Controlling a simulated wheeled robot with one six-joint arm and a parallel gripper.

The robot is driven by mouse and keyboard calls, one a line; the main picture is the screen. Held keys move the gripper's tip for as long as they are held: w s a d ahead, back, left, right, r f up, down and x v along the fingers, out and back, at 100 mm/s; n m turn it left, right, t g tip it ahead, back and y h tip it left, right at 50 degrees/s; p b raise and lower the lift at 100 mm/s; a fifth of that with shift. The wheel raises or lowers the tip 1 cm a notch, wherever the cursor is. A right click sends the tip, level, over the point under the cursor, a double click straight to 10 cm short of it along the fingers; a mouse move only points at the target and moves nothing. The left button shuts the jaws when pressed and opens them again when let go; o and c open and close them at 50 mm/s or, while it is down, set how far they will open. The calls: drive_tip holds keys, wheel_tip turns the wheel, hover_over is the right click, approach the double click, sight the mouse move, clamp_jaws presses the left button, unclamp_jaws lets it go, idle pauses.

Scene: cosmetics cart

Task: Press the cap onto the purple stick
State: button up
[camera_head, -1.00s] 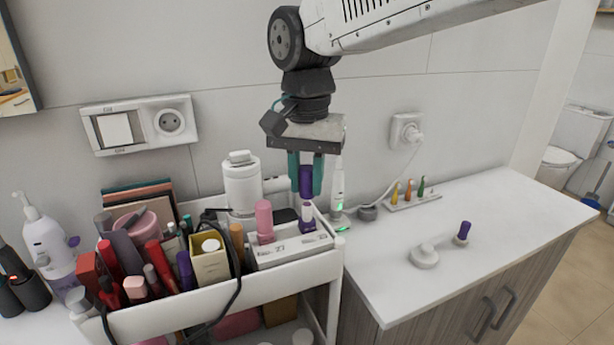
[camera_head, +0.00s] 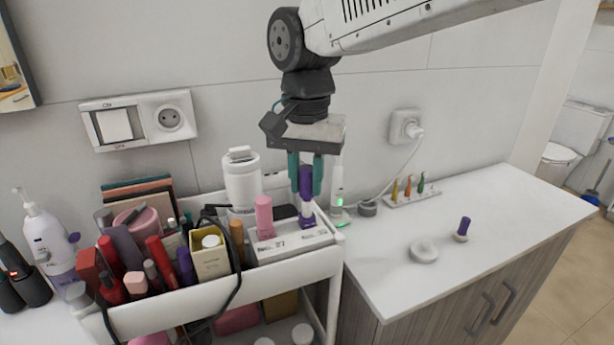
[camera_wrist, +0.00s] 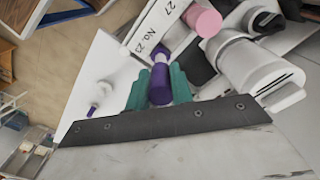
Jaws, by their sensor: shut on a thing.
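My gripper (camera_head: 306,190) is above the right end of a white box, with its teal fingers pointing down. It is shut on a dark purple cap (camera_wrist: 160,84). The purple stick (camera_head: 307,217) stands upright in the box marked No. 27 and No. 23 (camera_head: 290,245). The cap is directly over the stick and lined up with it. The two meet or nearly meet; I cannot tell how far the cap is seated.
A pink stick (camera_head: 264,216) stands in the same box. A white bottle (camera_head: 242,185) is behind it. The cart (camera_head: 290,275) holds crowded cosmetics at left. An electric toothbrush (camera_head: 338,190) stands close behind the gripper. The counter (camera_head: 400,290) is mostly clear.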

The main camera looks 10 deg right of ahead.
sight(306, 201)
drive_tip(key=shift+f, duration=1.95)
idle(1.6)
drive_tip(key=o, duration=1.5)
drive_tip(key=shift+r, duration=0.1)
drive_tip(key=shift+r, duration=3.95)
drive_tip(key=shift+c, duration=0.3)
clamp_jaws()
drive_tip(key=shift+f, duration=0.1)
